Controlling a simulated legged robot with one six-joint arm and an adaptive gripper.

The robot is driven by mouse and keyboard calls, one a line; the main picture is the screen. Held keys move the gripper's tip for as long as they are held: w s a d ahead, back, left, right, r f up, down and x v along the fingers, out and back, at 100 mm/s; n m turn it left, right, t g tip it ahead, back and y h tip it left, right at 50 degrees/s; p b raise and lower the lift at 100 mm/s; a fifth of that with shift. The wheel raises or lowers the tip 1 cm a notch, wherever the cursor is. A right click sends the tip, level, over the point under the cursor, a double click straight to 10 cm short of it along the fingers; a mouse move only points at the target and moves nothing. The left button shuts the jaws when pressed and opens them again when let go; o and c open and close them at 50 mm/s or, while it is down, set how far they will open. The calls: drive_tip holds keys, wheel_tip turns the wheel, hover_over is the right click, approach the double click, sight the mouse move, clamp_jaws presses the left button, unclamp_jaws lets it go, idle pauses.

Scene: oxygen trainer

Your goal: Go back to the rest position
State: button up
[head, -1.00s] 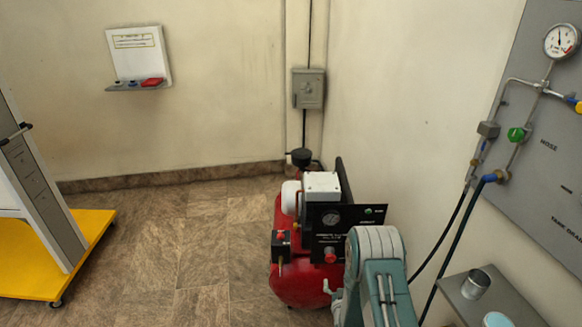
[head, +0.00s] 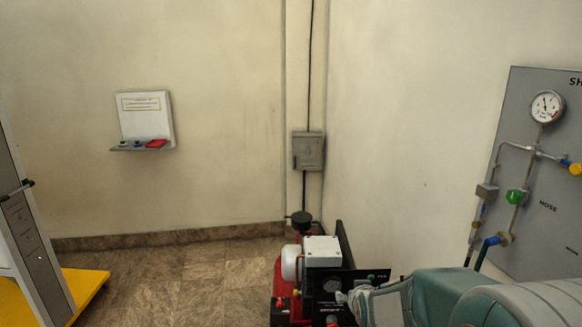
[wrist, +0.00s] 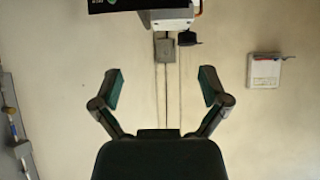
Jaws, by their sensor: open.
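My gripper (wrist: 161,87) is open and empty in the wrist view, its two fingers spread wide with teal pads facing each other. Only wall and conduit show between the fingers. In the head view my teal arm fills the lower right corner, and the gripper cannot be made out clearly there. The red compressor (head: 283,280) with its white box stands on the floor just beyond and left of my arm.
The grey gauge panel (head: 545,230) with pipes, a green knob and a blue valve is on the right wall. A grey electrical box (head: 308,151) and a small wall shelf (head: 143,148) are on the far walls. A yellow-based stand (head: 85,290) is at left. Tiled floor between is clear.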

drive_tip(key=s+r+g, duration=0.1)
drive_tip(key=s+r, duration=0.2)
drive_tip(key=s, duration=0.6)
drive_tip(key=s+r+g, duration=0.2)
drive_tip(key=s+r, duration=0.2)
drive_tip(key=s, duration=0.6)
drive_tip(key=s+r+g, duration=0.2)
drive_tip(key=s+r, duration=0.2)
drive_tip(key=s, duration=0.6)
drive_tip(key=shift+s, duration=0.15)
